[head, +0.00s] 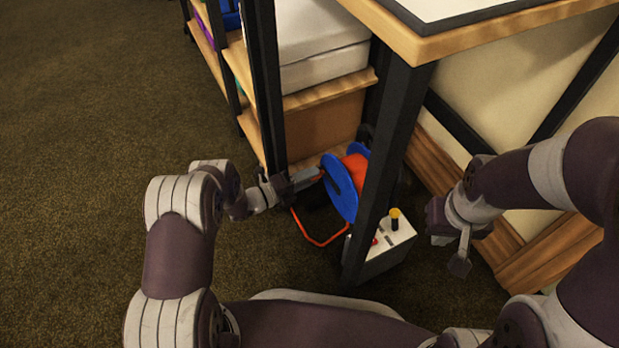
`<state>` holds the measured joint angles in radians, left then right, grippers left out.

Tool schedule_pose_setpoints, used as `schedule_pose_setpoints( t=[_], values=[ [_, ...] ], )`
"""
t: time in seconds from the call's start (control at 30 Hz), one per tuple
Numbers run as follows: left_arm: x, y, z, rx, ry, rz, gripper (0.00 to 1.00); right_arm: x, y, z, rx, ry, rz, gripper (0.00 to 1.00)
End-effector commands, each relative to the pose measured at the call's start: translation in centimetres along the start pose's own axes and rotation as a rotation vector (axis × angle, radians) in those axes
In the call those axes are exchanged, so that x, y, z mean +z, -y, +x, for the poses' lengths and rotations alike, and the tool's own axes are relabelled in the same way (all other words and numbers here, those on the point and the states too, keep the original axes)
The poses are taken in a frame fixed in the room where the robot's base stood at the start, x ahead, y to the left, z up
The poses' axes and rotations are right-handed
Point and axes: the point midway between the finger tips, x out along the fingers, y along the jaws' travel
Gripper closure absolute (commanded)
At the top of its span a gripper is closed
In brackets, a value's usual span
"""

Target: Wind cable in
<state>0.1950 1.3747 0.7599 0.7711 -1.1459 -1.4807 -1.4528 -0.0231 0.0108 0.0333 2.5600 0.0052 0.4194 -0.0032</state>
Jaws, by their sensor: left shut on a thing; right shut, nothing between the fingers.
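The cable reel (339,187) has blue side discs and orange cable (355,168) wound between them. It sits low by the shelf, partly hidden behind a black post. A loose length of orange cable (318,242) hangs below it in a loop. My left gripper (317,174) is at the reel's left disc, shut on a small red part that looks like its crank handle; the fingers hide most of it. My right gripper (459,266) is shut and empty, right of the post and apart from the reel.
A black post (385,160) stands between my two grippers. A grey-white box (391,245) with a yellow-topped lever and a red button is below the reel. Shelves with white boxes (318,45) are behind; a table corner (425,45) overhangs. Carpet on the left is clear.

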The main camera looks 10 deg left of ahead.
Motion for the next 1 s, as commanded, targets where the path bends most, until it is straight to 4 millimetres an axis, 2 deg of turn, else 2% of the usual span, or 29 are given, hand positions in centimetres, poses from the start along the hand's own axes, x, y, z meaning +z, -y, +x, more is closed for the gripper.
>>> schedule_pose_setpoints(
  t=[0.03, 0.2, 0.5, 1.0],
  values=[
    [0.1, 0.8, 0.0, -0.002, 0.001, 0.039, 1.00, -0.1, 0.0, -0.7, 0.000, 0.000, 0.000, 1.00],
    [0.2, 1.8, 0.0, -0.002, 0.000, 0.184, 1.00, -0.2, 0.0, -1.8, 0.000, 0.000, 0.000, 1.00],
    [-0.1, 3.0, 0.0, -0.001, -0.003, 0.373, 1.00, -0.4, 0.0, -3.2, 0.000, 0.000, 0.000, 1.00],
    [-0.4, 3.5, 0.0, -0.001, -0.004, 0.476, 1.00, -0.5, 0.0, -3.8, 0.000, 0.000, 0.000, 1.00]
  ],
)
